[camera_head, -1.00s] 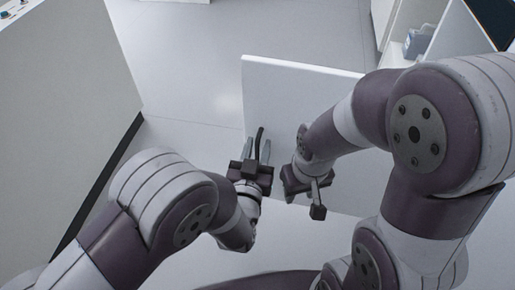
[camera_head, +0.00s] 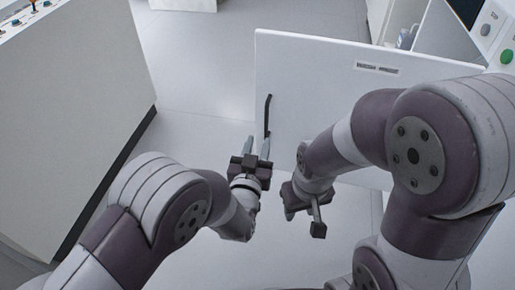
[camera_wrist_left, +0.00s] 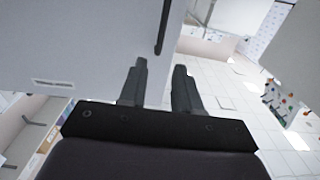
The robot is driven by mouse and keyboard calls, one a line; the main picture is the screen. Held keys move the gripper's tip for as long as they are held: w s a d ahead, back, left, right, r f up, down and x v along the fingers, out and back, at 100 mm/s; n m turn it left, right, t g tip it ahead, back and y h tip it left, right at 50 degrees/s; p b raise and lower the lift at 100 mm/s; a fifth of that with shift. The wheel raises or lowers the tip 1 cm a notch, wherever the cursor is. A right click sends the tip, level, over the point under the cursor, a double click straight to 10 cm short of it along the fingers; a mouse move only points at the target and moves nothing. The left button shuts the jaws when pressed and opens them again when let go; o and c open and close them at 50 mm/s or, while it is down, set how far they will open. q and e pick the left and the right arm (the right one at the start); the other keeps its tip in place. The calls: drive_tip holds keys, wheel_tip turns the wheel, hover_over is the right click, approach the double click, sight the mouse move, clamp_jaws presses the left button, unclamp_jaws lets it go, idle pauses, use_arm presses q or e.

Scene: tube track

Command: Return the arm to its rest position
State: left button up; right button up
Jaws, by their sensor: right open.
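My left gripper (camera_head: 257,148) is in the middle of the head view, in front of a white door panel (camera_head: 315,85) with a dark bar handle (camera_head: 268,114). Its two grey fingers are apart with nothing between them. In the left wrist view the fingers (camera_wrist_left: 158,82) also stand apart, and the handle (camera_wrist_left: 163,28) is beyond their tips. My right gripper (camera_head: 304,208) is close to the right of the left one, its dark fingers spread and empty. My right arm is bent and raised on the right. The right forearm hides part of the panel.
A large white cabinet (camera_head: 75,120) fills the left side. A white machine with a green button (camera_head: 506,56) stands at the far right, beside an open compartment holding a pale item (camera_head: 405,38). The pale floor (camera_head: 205,90) between cabinet and panel is clear.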

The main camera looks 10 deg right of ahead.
idle(0.3)
use_arm(q)
drive_tip(key=s+a+f+m+g+y, duration=0.1)
drive_tip(key=s+f+g, duration=0.2)
drive_tip(key=f+g, duration=0.15)
drive_tip(key=s+a+f+g+y, duration=0.1)
drive_tip(key=s+f+g, duration=0.15)
drive_tip(key=f, duration=0.25)
drive_tip(key=s+a+r+n+g+y+p, duration=0.2)
drive_tip(key=s+a+r+g+p, duration=0.15)
drive_tip(key=a, duration=0.55)
drive_tip(key=s+a+r+n+g+y+p, duration=0.15)
drive_tip(key=s+a+r, duration=0.3)
drive_tip(key=a, duration=0.55)
drive_tip(key=s+a+r+n+g+y+p, duration=0.25)
drive_tip(key=a+r, duration=0.25)
drive_tip(key=a, duration=0.4)
wheel_tip(320, 180, up, 38)
drive_tip(key=p, duration=3.7)
drive_tip(key=shift+a+f+p, duration=0.15)
drive_tip(key=shift+a+p, duration=0.25)
